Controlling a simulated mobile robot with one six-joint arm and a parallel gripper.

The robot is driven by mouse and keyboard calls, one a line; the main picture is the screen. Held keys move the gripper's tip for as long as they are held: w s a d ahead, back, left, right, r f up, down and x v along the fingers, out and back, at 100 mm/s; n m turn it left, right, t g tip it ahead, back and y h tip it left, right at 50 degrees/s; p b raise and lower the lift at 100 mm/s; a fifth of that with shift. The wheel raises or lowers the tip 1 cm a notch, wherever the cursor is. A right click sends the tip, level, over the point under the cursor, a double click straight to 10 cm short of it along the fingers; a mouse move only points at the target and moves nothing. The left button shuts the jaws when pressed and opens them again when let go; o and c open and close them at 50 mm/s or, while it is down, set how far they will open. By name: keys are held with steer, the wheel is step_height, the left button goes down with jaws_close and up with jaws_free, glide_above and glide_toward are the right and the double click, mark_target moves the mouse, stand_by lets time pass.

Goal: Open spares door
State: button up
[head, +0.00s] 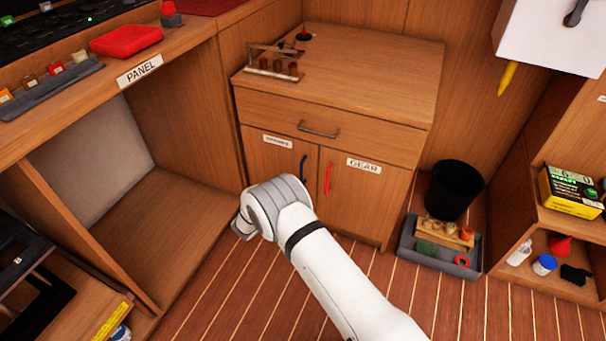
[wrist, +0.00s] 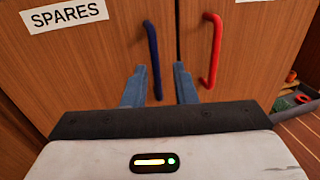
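The spares door (head: 270,160) is the left door of the wooden cabinet and is shut. Its SPARES label (wrist: 64,14) reads clearly in the wrist view. Its dark blue vertical handle (wrist: 153,60) sits near the door's right edge; it also shows in the head view (head: 303,168). My gripper (wrist: 160,84) is open, its two blue fingers pointing at the door. The lower part of the blue handle lies between the fingers, nearer the left one; I cannot tell whether they touch. In the head view my arm hides the fingers.
The gear door (head: 367,190) with a red handle (wrist: 213,50) is just right and shut. A drawer (head: 340,128) above is shut. A grey tray (head: 408,245) and a black bin (head: 453,190) stand on the floor to the right. An open bay is at left.

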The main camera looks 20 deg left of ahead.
mark_target(301, 172)
steer(key=shift+y, duration=0.3)
steer(key=x, duration=0.2)
steer(key=b+x, duration=0.1)
steer(key=x, duration=0.2)
steer(key=b+x, duration=0.1)
steer(key=x, duration=0.1)
steer(key=shift+w+a+f, duration=0.2)
steer(key=shift+w+f, duration=0.05)
steer(key=shift+c, duration=0.3)
jaws_close()
